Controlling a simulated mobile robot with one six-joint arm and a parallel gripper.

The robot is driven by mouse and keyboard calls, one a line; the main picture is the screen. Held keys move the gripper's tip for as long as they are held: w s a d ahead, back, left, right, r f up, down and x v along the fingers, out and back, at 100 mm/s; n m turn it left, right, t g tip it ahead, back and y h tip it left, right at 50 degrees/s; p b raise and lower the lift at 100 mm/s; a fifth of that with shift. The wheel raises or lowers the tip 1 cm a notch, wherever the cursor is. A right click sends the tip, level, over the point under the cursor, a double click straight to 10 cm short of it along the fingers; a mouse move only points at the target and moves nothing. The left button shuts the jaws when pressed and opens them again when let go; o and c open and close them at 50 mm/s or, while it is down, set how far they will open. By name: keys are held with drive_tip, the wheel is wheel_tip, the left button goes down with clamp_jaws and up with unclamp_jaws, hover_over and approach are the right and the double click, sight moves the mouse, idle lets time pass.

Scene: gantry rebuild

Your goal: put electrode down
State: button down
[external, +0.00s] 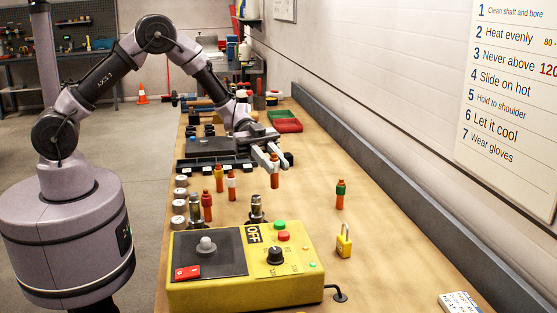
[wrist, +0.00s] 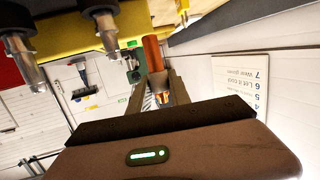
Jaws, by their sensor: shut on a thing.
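My gripper (external: 271,161) is shut on an orange-brown electrode (external: 275,179), holding it upright by its upper part over the workbench. I cannot tell whether its lower end touches the bench. In the wrist view the electrode (wrist: 151,54) sits between the two fingers (wrist: 162,92), which partly hide its banded end. A green-topped electrode (external: 340,194) stands alone to the right. Yellow-topped (external: 219,180), white-banded (external: 232,186) and red-topped (external: 207,206) electrodes stand to the left.
A yellow control box (external: 245,283) fills the near bench, with metal posts (external: 257,209) behind it. A yellow padlock (external: 344,241) stands right of it. A black tray (external: 205,165) lies under my arm; red and green bins (external: 287,125) are farther back. Bench (external: 305,215) around the green-topped electrode is clear.

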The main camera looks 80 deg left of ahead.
wheel_tip(320, 180, down, 10)
drive_tip(key=b, duration=0.3)
drive_tip(key=shift+s+b, duration=0.1)
drive_tip(key=shift+b, duration=0.25)
drive_tip(key=shift+f, duration=0.2)
drive_tip(key=c, duration=1.2)
unclamp_jaws()
